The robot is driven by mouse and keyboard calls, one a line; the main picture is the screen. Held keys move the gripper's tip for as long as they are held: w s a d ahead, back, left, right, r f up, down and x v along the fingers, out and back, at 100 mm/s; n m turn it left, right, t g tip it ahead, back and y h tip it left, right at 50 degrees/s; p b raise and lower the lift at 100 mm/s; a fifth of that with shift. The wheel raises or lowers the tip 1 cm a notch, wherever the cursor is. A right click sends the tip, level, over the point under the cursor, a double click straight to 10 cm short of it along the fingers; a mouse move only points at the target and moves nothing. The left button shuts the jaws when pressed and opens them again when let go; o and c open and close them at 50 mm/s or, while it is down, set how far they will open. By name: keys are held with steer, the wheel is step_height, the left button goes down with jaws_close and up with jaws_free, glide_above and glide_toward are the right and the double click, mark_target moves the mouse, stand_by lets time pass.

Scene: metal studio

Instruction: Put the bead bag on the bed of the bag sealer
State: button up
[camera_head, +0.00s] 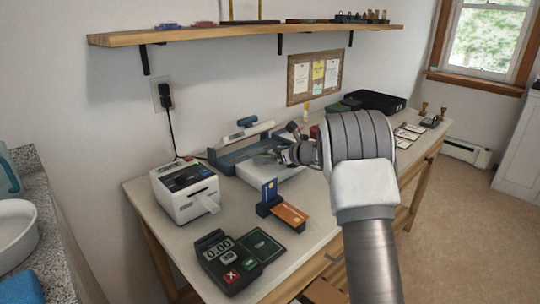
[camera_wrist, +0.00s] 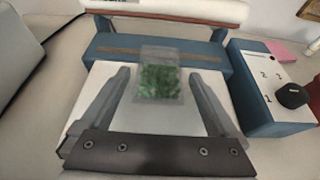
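The bag sealer (camera_wrist: 110,47) has a blue body, a white bed and a raised white arm with a reddish-brown strip. It also shows in the head view (camera_head: 228,160), partly behind my arm. The bead bag (camera_wrist: 160,83), clear with green beads, is over the sealer's white bed (camera_wrist: 140,120), its clear top edge toward the blue bar. In the wrist view my gripper (camera_wrist: 160,74) has its two fingers wide apart, one on each side of the bag, with a gap to it on both sides. I cannot make out the bag in the head view.
A label printer (camera_head: 185,190) stands left of the sealer. A card stand (camera_head: 282,209), a payment terminal (camera_head: 228,262) and a dark green pad (camera_head: 262,246) are nearer the front edge. A black tray (camera_head: 376,101) is at the back right. A wall shelf (camera_head: 215,35) hangs above.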

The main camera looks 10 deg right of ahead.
steer(key=shift+r, duration=0.1)
steer(key=shift+r, duration=0.15)
steer(key=p+v, duration=0.3)
steer(key=v, duration=0.9)
steer(key=s+a+r+n+g, duration=0.3)
steer(key=s+a+r+n, duration=0.15)
steer(key=s+n, duration=0.35)
steer(key=s+a+r+n+g, duration=0.25)
steer(key=s+a+n, duration=0.35)
steer(key=s, duration=0.5)
steer(key=s+d+f+n+h, duration=0.1)
steer(key=s+d+n+h, duration=0.1)
steer(key=s+n, duration=0.5)
steer(key=s+d+f+n+h, duration=0.1)
steer(key=s+n+h, duration=0.4)
steer(key=s, duration=1)
steer(key=d+n, duration=0.1)
steer(key=n, duration=0.2)
steer(key=shift+d, duration=0.2)
steer(key=shift+s+r, duration=0.1)
